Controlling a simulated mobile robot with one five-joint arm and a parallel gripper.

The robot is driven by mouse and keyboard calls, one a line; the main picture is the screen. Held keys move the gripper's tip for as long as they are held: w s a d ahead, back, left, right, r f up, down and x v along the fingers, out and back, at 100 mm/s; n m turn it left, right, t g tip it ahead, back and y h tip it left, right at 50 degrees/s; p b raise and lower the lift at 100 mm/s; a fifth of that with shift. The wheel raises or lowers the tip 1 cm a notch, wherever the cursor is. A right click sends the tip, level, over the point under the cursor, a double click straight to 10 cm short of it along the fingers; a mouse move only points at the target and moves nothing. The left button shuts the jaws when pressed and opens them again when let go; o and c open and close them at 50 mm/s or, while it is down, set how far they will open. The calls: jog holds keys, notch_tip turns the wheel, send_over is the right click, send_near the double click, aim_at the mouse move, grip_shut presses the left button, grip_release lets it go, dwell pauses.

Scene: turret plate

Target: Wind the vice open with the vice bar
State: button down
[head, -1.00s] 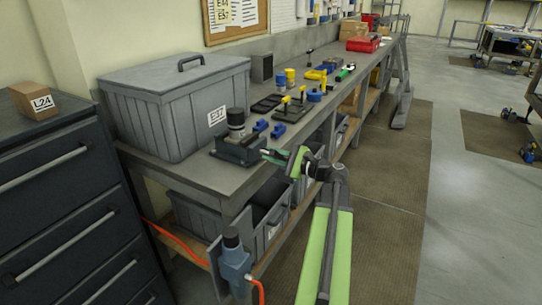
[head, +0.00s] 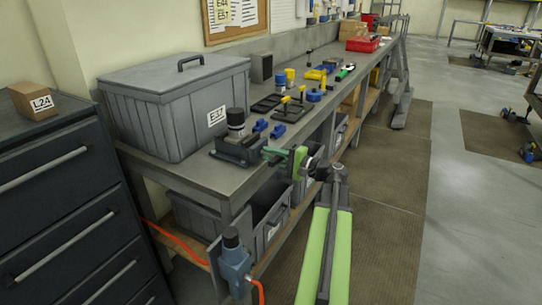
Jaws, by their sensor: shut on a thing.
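The vice (head: 228,154) is a dark grey block near the bench's front edge, in front of the large grey bin. A dark cylinder with a pale band (head: 236,122) stands upright at it. My gripper (head: 268,153), with a green body and slim fingers, reaches in from the right to the vice's right side. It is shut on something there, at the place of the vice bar. The bar itself is too small and too hidden by the fingers to make out clearly.
The lidded grey bin (head: 178,110) stands behind the vice. Blue pieces (head: 278,131) and dark trays (head: 265,104) lie farther along the bench. A blue-grey device (head: 236,262) with an orange hose hangs at the bench's near leg. The floor right of my arm is clear.

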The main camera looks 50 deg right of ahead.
jog(key=shift+w+r, duration=0.1)
dwell(0.3)
jog(key=c, duration=1.3)
grip_release()
jog(key=v, duration=1.7)
jog(key=shift+s, duration=0.2)
